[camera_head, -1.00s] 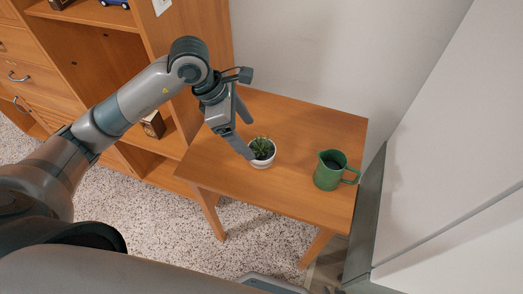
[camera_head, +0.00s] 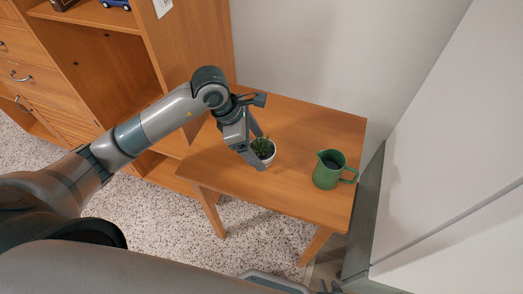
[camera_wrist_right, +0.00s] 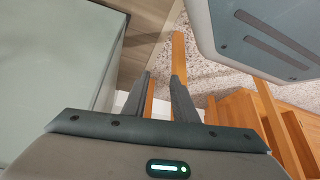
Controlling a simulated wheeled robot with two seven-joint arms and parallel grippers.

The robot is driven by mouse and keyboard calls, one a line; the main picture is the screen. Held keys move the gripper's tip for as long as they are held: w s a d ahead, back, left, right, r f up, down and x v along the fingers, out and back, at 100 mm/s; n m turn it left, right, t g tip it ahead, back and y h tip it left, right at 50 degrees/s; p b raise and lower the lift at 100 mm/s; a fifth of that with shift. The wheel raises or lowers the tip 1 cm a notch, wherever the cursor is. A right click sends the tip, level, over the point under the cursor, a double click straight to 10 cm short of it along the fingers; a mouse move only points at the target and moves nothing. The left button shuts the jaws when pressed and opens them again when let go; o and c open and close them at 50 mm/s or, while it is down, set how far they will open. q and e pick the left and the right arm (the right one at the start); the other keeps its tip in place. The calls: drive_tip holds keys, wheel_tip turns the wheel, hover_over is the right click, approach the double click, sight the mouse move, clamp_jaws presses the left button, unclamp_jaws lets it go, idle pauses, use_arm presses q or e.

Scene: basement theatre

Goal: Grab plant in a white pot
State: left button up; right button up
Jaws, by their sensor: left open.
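A small green succulent in a white pot (camera_head: 267,158) stands upright on the wooden side table (camera_head: 305,122). My left gripper (camera_head: 259,151) is open at the pot. One finger passes on its near left side and the other is behind the plant, partly hidden. I cannot tell whether the fingers touch the pot. My right gripper (camera_wrist_right: 161,79) is open and empty in the right wrist view, away from the plant.
A green pitcher (camera_head: 328,170) stands to the right of the plant on the same table. A wooden cabinet with shelves (camera_head: 105,65) is at the left. Walls border the table behind and at right. The table's far part is bare.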

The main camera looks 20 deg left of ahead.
sight(261, 151)
use_arm(q)
drive_tip(key=shift+p+x, duration=0.3)
drive_tip(key=shift+x, duration=1.5)
drive_tip(key=shift+w, duration=0.1)
use_arm(e)
drive_tip(key=shift+w+a+r+t, duration=0.3)
drive_tip(key=shift+w+a+r, duration=0.05)
drive_tip(key=shift+a+r, duration=0.2)
use_arm(q)
drive_tip(key=shift+a, duration=0.1)
drive_tip(key=c, duration=1.4)
drive_tip(key=shift+r, duration=0.25)
drive_tip(key=shift+c, duration=0.2)
use_arm(e)
drive_tip(key=shift+f, duration=0.15)
